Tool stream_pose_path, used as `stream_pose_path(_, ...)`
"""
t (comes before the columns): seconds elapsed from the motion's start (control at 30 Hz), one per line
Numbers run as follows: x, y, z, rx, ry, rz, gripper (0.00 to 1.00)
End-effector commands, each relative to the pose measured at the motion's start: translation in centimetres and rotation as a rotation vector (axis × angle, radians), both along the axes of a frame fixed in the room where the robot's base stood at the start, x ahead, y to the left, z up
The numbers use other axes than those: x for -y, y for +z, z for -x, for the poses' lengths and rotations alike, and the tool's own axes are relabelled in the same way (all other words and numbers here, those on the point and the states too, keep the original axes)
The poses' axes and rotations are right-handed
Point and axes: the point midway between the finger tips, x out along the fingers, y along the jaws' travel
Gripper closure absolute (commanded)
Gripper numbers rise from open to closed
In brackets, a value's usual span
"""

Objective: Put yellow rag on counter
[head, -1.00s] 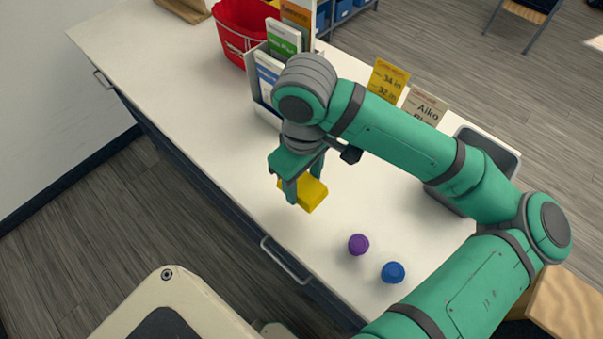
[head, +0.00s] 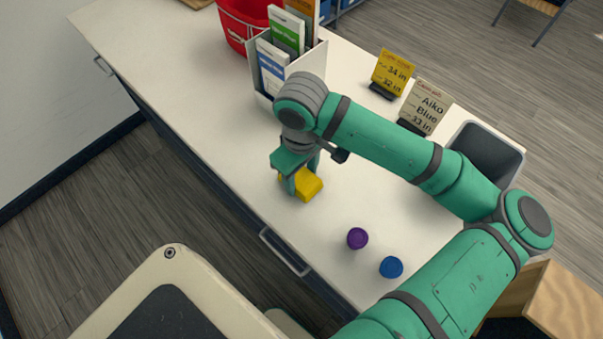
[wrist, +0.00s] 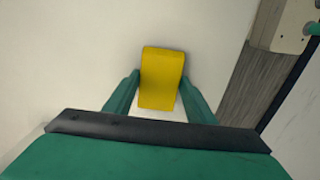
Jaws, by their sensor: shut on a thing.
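The yellow rag (head: 309,187) is a folded yellow block between the fingers of my gripper (head: 300,188), over the white counter (head: 225,130) near its front edge. In the wrist view the rag (wrist: 161,78) sits between the two green fingertips of my gripper (wrist: 160,88), with the counter's white top behind it. My gripper is shut on the rag. The rag is low, at or just above the counter top; I cannot tell whether it touches. The far finger is partly hidden by the rag in the head view.
A purple cap-like object (head: 357,238) and a blue one (head: 391,267) stand right of the gripper. Behind are a file holder (head: 262,78), a red bucket (head: 236,35), a yellow sign (head: 391,73), a beige sign (head: 426,105) and a grey bin (head: 486,150). The counter's left part is clear.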

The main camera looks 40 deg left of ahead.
Motion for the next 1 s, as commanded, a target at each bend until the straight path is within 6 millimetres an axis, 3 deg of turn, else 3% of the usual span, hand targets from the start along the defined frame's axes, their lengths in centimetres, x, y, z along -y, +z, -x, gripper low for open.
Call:
stream_pose_path(0.1, 0.0, -0.2, 0.0, 0.0, 0.0, 0.0, 0.68)
stream_pose_path(0.13, 0.0, -0.2, 0.0, 0.001, 0.0, 0.0, 0.43)
stream_pose_path(0.2, 0.0, -0.2, 0.0, 0.001, 0.0, 0.0, 0.31)
stream_pose_path(0.47, 0.1, -0.2, -0.1, 0.0, -0.002, 0.0, 0.31)
stream_pose_path(0.63, 0.1, 0.8, -0.1, 0.001, -0.003, -0.001, 0.31)
stream_pose_path(1.0, 0.0, 7.8, -0.1, 0.003, -0.001, -0.001, 0.31)
